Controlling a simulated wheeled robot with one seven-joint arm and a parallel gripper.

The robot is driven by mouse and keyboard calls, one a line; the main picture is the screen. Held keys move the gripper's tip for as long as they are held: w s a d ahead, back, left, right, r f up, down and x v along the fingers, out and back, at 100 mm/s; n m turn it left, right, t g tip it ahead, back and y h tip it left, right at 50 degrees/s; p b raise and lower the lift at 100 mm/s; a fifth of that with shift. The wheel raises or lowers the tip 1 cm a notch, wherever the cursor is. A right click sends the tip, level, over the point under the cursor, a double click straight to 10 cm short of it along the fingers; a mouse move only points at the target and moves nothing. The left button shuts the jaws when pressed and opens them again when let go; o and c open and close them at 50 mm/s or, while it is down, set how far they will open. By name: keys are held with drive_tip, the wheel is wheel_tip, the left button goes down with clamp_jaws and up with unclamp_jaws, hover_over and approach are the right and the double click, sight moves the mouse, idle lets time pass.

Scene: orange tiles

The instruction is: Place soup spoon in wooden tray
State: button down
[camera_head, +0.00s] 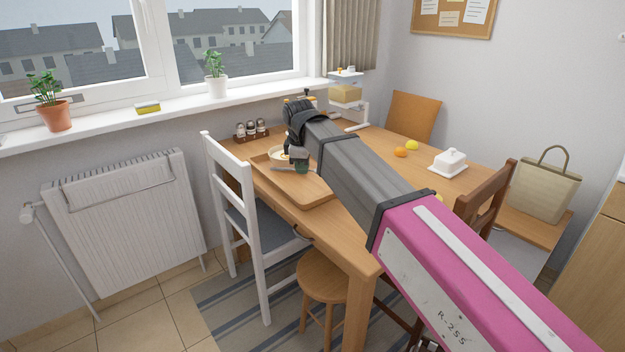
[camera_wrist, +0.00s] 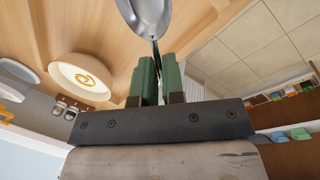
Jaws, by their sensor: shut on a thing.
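The wooden tray (camera_head: 306,199) lies on the table near its left edge. My gripper (camera_head: 301,167) is over the tray in the head view, beside a pale bowl. In the wrist view my green fingers (camera_wrist: 158,82) are shut on the handle of the metal soup spoon (camera_wrist: 147,14), whose bowl points to the top edge. The spoon also shows as a thin grey shape (camera_head: 282,169) left of the fingers in the head view. I cannot tell whether it touches the tray. My arm hides the tray's right part.
The pale bowl (camera_wrist: 80,77) with an orange swirl stands close to my fingers. A spice rack (camera_head: 251,132) is behind the tray. A white chair (camera_head: 240,190) stands at the table's left side. Fruit (camera_head: 400,152) and a white butter dish (camera_head: 448,163) are to the right.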

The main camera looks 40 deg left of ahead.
hover_over(320, 187)
wheel_tip(320, 187, down, 5)
drive_tip(key=shift+s+a+f, duration=0.1)
drive_tip(key=shift+s+f, duration=0.05)
drive_tip(key=shift+f, duration=2.1)
drive_tip(key=shift+f, duration=0.1)
drive_tip(key=c, duration=1.2)
unclamp_jaws()
drive_tip(key=r, duration=0.4)
drive_tip(key=s+r, duration=0.1)
drive_tip(key=r, duration=0.3)
drive_tip(key=s+d+r, duration=0.1)
drive_tip(key=r, duration=0.3)
drive_tip(key=shift+d, duration=0.1)
